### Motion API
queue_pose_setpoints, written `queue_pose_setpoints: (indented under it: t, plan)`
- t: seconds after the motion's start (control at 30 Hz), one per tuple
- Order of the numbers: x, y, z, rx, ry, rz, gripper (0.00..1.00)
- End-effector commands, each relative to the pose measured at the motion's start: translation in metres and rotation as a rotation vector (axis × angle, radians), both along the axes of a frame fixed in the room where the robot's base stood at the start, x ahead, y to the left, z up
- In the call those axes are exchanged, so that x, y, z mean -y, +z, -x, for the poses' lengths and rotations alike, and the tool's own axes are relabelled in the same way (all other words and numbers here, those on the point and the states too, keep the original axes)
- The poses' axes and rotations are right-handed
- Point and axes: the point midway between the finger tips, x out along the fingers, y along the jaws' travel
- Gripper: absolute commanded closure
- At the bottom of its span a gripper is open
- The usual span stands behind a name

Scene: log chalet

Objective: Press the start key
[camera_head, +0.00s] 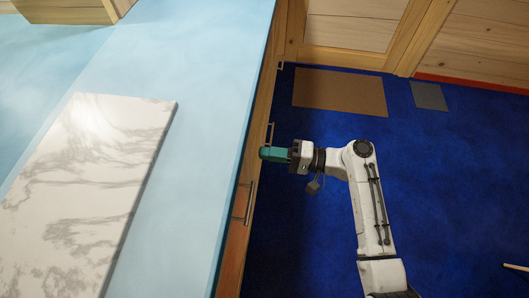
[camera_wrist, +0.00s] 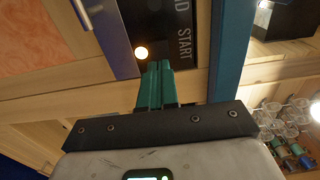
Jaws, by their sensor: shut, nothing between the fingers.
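In the wrist view a dark panel (camera_wrist: 165,18) carries the printed word START (camera_wrist: 184,42) and part of another word. A small round glowing spot (camera_wrist: 141,53) lies left of START, at the panel's lower edge; I cannot tell for certain whether it is the start key or a lamp. My gripper (camera_wrist: 160,65) has its teal fingers together with nothing between them, their tips just below the glowing spot and START. Contact cannot be told. In the head view my gripper (camera_head: 263,153) is at the front edge of the counter; the panel is hidden there.
The light blue counter (camera_head: 205,110) bears a marble slab (camera_head: 85,190). Cabinet fronts with handles (camera_head: 249,203) run below its edge. The blue floor (camera_head: 300,240) is mostly open, with a brown mat (camera_head: 340,92) at the back. Glasses (camera_wrist: 285,118) and jars show right in the wrist view.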

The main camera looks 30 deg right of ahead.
Motion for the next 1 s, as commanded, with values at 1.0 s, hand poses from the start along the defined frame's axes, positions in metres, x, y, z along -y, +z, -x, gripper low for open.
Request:
queue_pose_setpoints:
  t: [1.0]
  plan:
    - [0.071, -0.001, 0.051, -0.001, -0.001, 0.000, 1.00]
